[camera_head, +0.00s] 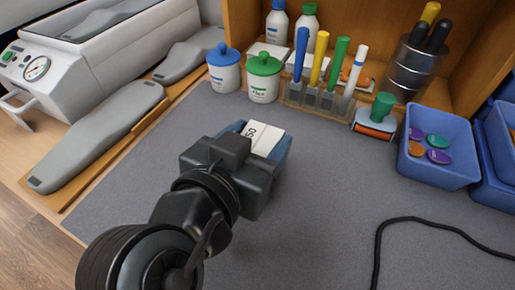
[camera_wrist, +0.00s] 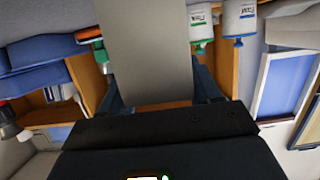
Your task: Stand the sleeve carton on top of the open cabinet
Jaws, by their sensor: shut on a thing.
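The sleeve carton (camera_head: 265,136) is a pale box with dark print on its upper end. My gripper (camera_head: 258,150) is shut on it and holds it over the grey mat, left of the middle in the head view. In the wrist view the carton (camera_wrist: 148,40) is a plain grey face rising between my fingers (camera_wrist: 155,92). My gripper hides its lower part in the head view, so I cannot tell its height above the mat. The open wooden cabinet (camera_head: 241,28) stands at the back with its front open. Its top is outside the head view.
Blue-lidded (camera_head: 223,72) and green-lidded (camera_head: 263,80) jars, a marker rack (camera_head: 315,97) and a roller (camera_head: 375,118) stand along the cabinet front. Blue bins (camera_head: 437,165) are at right, a black cable (camera_head: 400,221) at lower right. The mat's middle (camera_head: 325,185) is clear.

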